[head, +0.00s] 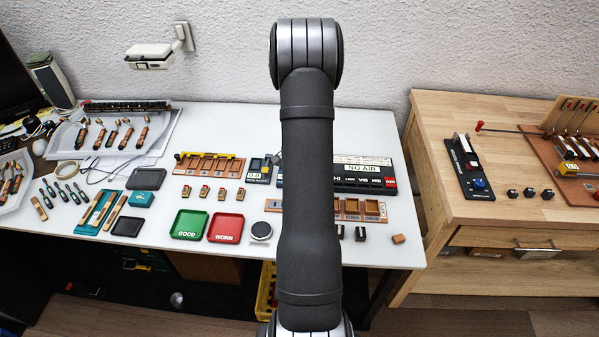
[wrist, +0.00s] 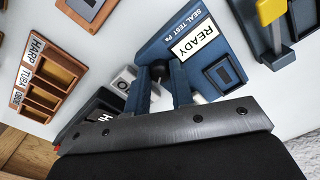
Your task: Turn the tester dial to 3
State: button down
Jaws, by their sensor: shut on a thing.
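The tester, a blue box lettered SEAL TEST Pa, shows in the wrist view (wrist: 150,48), with a white READY sign (wrist: 198,37) and a small dark display (wrist: 222,74). My gripper (wrist: 159,78) is at the tester's lower edge in the wrist view, its two fingers closed on either side of a small dark dial knob (wrist: 157,68). The fingers cover much of the dial, and I cannot read its pointer or numbers. In the head view my arm hides the gripper and dial.
Close by in the wrist view are a wooden tray (wrist: 52,71) with HARP and TUBA labels, a dark HI key and a yellow-handled device (wrist: 270,12). The head view shows a green GOOD tray (head: 189,225) and a red WORN tray (head: 225,228) left of my arm.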

jog(key=shift+w+m, duration=0.1)
jog(key=shift+m, duration=0.5)
jog(key=c, duration=1.3)
grip_release()
jog(key=shift+o, duration=0.2)
notch_tip(320, 180, up, 18)
jog(key=shift+d+f, duration=0.15)
jog(key=shift+f, duration=0.1)
notch_tip(320, 180, down, 18)
jog(key=shift+r, duration=0.25)
